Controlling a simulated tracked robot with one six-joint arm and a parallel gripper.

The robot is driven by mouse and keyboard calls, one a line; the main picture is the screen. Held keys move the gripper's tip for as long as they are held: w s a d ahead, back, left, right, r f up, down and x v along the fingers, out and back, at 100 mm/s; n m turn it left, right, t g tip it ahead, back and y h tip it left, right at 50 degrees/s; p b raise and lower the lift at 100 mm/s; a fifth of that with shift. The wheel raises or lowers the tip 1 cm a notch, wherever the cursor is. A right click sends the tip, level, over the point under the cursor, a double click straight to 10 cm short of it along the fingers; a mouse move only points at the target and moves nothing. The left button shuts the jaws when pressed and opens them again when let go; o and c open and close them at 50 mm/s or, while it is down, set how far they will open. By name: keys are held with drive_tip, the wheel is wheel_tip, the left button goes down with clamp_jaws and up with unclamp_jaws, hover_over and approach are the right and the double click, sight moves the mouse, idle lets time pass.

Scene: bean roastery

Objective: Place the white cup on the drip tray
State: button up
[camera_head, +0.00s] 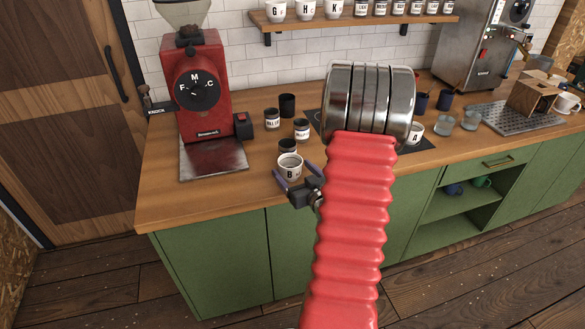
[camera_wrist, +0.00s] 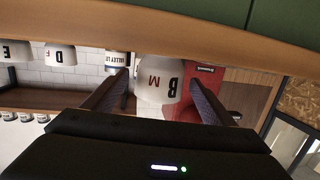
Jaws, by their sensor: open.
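A white cup marked B (camera_head: 290,166) stands on the wooden counter near its front edge. My gripper (camera_head: 293,180) is open at the front of this cup. In the wrist view the cup (camera_wrist: 155,90) sits between the two spread fingers, with no clear contact visible. Another white cup marked A (camera_head: 416,130) is partly hidden behind my red arm. The perforated metal drip tray (camera_head: 492,119) lies at the right of the counter, with a wooden box (camera_head: 533,94) standing on it. A further white cup (camera_head: 567,103) is at the tray's right end.
Dark cups (camera_head: 287,104) and labelled tins (camera_head: 302,129) stand close behind the B cup. A red grinder (camera_head: 205,95) is at the left. A shelf of cups (camera_head: 350,20) hangs above.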

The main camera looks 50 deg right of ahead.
drive_tip(key=v, duration=0.9)
drive_tip(key=shift+d, duration=0.1)
idle(0.5)
drive_tip(key=w+a+r+n+g+y, duration=0.1)
drive_tip(key=w+a+r+g, duration=0.25)
drive_tip(key=a, duration=0.35)
drive_tip(key=w+a+r+n+g, duration=0.1)
drive_tip(key=w+a+r+g, duration=0.1)
drive_tip(key=w+a+r, duration=0.4)
drive_tip(key=s+a+r+g+y, duration=0.1)
drive_tip(key=s+a, duration=0.4)
drive_tip(key=a, duration=0.3)
drive_tip(key=s+a+r+n+g+y, duration=0.1)
drive_tip(key=s+a+r+y, duration=0.1)
drive_tip(key=s+a, duration=0.3)
drive_tip(key=s+a+r+n+g+y, duration=0.1)
drive_tip(key=s+a, duration=0.4)
drive_tip(key=a, duration=0.6)
drive_tip(key=shift+s+a+r+g+y, duration=0.2)
drive_tip(key=shift+s+r+g+y, duration=0.15)
drive_tip(key=shift+r+g+y, duration=0.15)
